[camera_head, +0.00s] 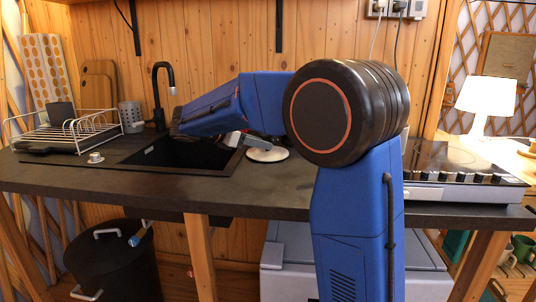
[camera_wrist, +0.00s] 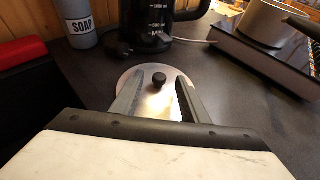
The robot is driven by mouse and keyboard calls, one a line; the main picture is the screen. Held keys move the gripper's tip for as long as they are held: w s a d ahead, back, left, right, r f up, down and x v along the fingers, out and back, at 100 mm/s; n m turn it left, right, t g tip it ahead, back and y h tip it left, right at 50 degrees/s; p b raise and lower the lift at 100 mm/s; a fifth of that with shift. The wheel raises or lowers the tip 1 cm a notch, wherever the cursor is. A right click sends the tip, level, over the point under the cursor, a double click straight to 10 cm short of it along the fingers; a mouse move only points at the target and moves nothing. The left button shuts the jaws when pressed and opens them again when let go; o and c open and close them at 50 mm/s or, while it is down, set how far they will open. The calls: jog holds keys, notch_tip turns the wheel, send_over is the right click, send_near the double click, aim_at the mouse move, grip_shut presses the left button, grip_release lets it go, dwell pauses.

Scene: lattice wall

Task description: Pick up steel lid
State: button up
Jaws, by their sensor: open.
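The steel lid (camera_wrist: 158,103) is a round shiny disc with a black knob, lying flat on the dark counter in the wrist view. In the head view the lid (camera_head: 268,155) shows in part behind my arm. My gripper (camera_wrist: 160,82) is open, its two grey fingers over the lid, one to each side of the knob. Nothing is held between the fingers. Whether the fingertips touch the lid, I cannot tell. In the head view my arm hides most of the gripper.
A dark kettle (camera_wrist: 155,28) stands just behind the lid, with a grey soap bottle (camera_wrist: 76,22) to its left. A steel pot (camera_wrist: 268,22) sits on the hob (camera_wrist: 262,58) at right. The sink (camera_head: 182,152) and dish rack (camera_head: 72,133) lie left.

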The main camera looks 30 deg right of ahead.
jog(key=shift+x, duration=1)
grip_shut()
